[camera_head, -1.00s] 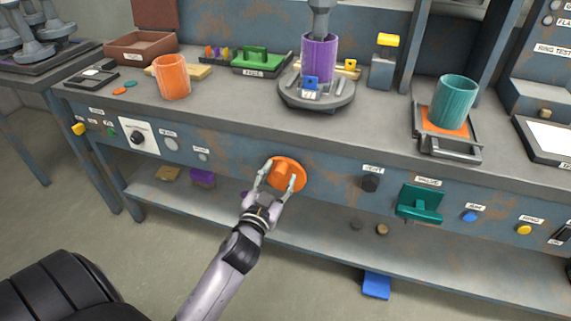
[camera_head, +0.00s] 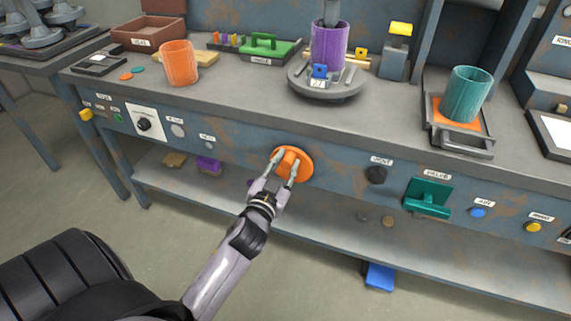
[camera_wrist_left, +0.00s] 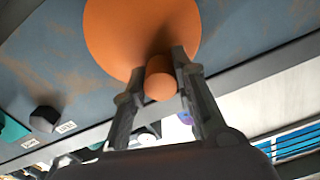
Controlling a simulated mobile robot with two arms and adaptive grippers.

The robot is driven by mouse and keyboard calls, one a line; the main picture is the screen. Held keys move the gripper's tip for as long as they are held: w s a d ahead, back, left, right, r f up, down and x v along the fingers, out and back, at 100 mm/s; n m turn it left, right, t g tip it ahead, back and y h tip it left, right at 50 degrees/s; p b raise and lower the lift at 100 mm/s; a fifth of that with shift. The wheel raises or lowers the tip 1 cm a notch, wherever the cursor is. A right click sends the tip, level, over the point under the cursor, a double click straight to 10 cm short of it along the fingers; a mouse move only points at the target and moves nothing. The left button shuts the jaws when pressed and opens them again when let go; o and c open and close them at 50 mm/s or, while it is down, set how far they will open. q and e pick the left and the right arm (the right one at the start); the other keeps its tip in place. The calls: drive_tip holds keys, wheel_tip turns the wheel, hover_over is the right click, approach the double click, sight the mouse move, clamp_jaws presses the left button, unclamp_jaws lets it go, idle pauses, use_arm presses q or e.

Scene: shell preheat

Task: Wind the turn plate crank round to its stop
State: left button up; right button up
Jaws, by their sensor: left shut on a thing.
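The turn plate crank is an orange disc with a stubby orange handle (camera_head: 302,164) on the front panel of the bench. In the left wrist view the handle (camera_wrist_left: 161,82) sits between the two fingers, with the wide disc (camera_wrist_left: 140,25) behind it. My left gripper (camera_head: 283,167) is shut on the handle; the fingers hide part of the disc. The grey round turn plate (camera_head: 325,89) stands on the bench above, bearing a purple cylinder (camera_head: 329,48) under a grey vertical shaft. My right gripper is not in view.
Right of the crank, a dark knob (camera_head: 376,175), a green valve handle (camera_head: 428,200) and a blue button (camera_head: 478,213) stick out of the panel. A black dial (camera_head: 144,124) is to the left. A lower shelf (camera_head: 330,226) runs beneath.

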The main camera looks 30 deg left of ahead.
use_arm(q)
clamp_jaws()
